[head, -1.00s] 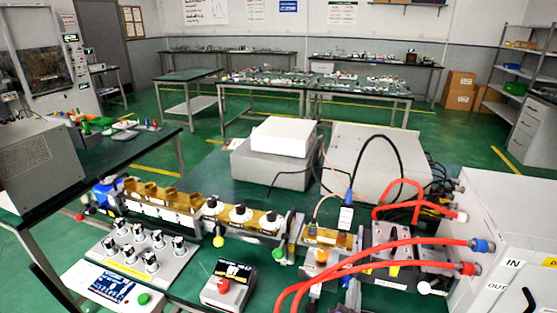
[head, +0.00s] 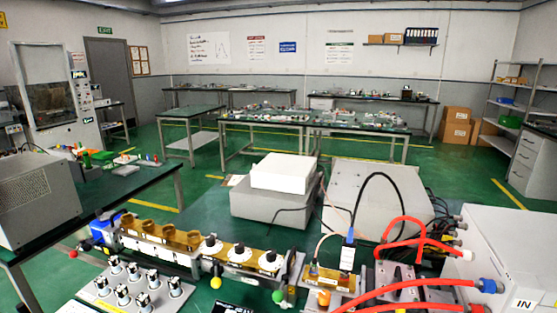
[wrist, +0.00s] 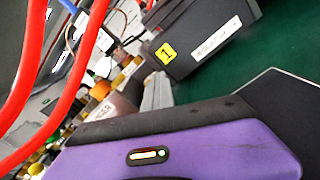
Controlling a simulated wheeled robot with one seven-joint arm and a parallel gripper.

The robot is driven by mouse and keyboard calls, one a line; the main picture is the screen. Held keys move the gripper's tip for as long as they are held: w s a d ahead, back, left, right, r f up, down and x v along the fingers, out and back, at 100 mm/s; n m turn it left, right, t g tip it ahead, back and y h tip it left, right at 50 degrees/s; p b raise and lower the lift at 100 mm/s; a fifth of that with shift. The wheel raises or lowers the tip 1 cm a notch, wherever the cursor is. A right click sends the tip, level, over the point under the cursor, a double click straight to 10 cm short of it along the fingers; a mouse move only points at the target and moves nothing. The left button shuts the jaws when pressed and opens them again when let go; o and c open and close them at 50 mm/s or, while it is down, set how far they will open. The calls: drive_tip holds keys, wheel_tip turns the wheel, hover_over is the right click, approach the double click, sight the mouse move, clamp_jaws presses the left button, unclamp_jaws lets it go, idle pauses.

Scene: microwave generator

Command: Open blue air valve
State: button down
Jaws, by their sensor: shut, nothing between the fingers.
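The clearest blue fitting (head: 487,286) is on the end of a red hose at the white cabinet, at the right of the head view. A blue part (head: 104,227) also sits at the far left end of the brass waveguide line. I cannot tell for certain which one is the air valve. The purple body of my gripper (wrist: 180,145) fills the lower part of the wrist view; its fingertips do not show there. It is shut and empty. It is not seen in the head view, and its distance to either blue part cannot be told.
Red hoses (head: 400,291) loop across the right front and also show close by in the wrist view (wrist: 62,100). A dark box labelled 1 (wrist: 205,40) is near my gripper. A brass waveguide line (head: 160,236), a knob panel and grey boxes crowd the bench.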

drive_tip(key=shift+a, duration=0.2)
drive_tip(key=shift+w+a+r, duration=0.15)
drive_tip(key=shift+a+r, duration=0.25)
drive_tip(key=shift+a, duration=0.1)
drive_tip(key=shift+w+a+b, duration=0.1)
drive_tip(key=shift+a+b, duration=0.3)
drive_tip(key=shift+a, duration=0.05)
drive_tip(key=shift+r, duration=0.15)
drive_tip(key=shift+r+p, duration=0.3)
drive_tip(key=shift+p, duration=0.05)
drive_tip(key=shift+p+v, duration=0.5)
drive_tip(key=shift+v, duration=2.45)
